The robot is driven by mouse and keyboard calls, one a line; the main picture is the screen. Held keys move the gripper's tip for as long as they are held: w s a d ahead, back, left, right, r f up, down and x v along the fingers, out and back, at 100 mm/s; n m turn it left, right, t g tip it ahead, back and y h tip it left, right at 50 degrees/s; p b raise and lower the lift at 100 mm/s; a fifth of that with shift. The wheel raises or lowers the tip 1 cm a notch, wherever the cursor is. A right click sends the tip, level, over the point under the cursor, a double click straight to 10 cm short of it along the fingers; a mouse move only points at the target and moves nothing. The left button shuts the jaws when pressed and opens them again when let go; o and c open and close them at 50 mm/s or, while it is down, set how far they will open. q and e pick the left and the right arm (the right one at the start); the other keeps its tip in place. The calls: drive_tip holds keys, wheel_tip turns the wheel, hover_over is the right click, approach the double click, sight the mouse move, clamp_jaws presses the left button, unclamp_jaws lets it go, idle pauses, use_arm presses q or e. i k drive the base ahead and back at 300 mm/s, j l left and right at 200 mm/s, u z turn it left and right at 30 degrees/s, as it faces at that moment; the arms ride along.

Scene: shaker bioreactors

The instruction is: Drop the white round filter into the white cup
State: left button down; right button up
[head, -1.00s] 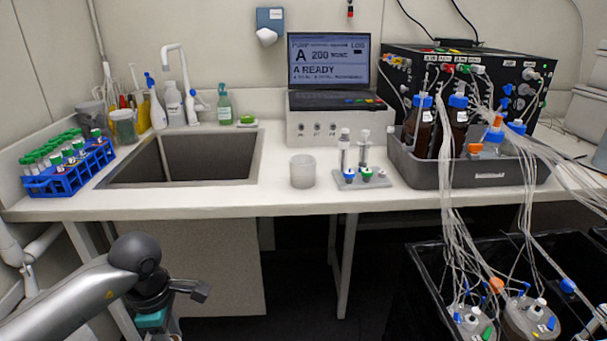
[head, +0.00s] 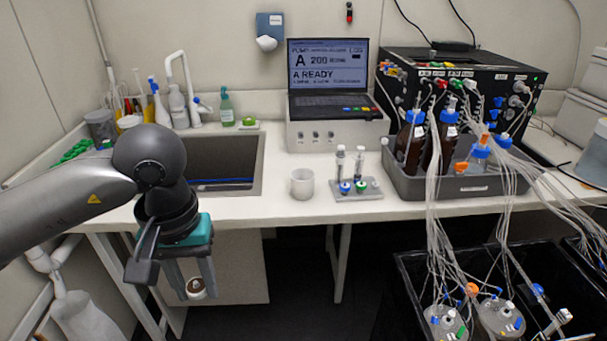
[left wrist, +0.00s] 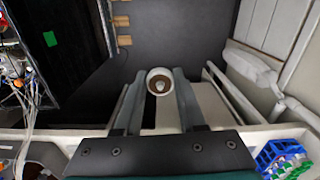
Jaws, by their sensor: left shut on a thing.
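My left gripper (head: 197,288) is shut on the white round filter (head: 196,289), held below the counter's height in front of the sink in the head view. The left wrist view shows the filter (left wrist: 160,82) between the two fingertips, a white ring with a brownish inside and a pale centre. The white cup (head: 302,184) stands upright on the counter, right of the sink, to the right of and above my left gripper in the head view. My right gripper is not in view.
The sink (head: 250,165) lies left of the cup. A small grey stand (head: 358,190) with two syringe-like filters is just right of the cup. A grey tray (head: 460,186) with brown bottles and many tubes is further right. The counter's front edge (head: 290,215) lies between gripper and cup.

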sight(298, 195)
drive_tip(key=z, duration=0.95)
drive_tip(key=i+j+z, duration=0.1)
drive_tip(key=j+z, duration=0.65)
drive_tip(key=z, duration=0.2)
drive_tip(key=j+z, duration=0.5)
drive_tip(key=k+j+z, duration=0.1)
drive_tip(key=j, duration=0.3)
drive_tip(key=k+j, duration=0.15)
drive_tip(key=j, duration=0.3)
drive_tip(key=k+j+z, duration=0.15)
drive_tip(key=j, duration=0.25)
drive_tip(key=k+j, duration=0.1)
drive_tip(key=j, duration=0.3)
drive_tip(key=z, duration=0.05)
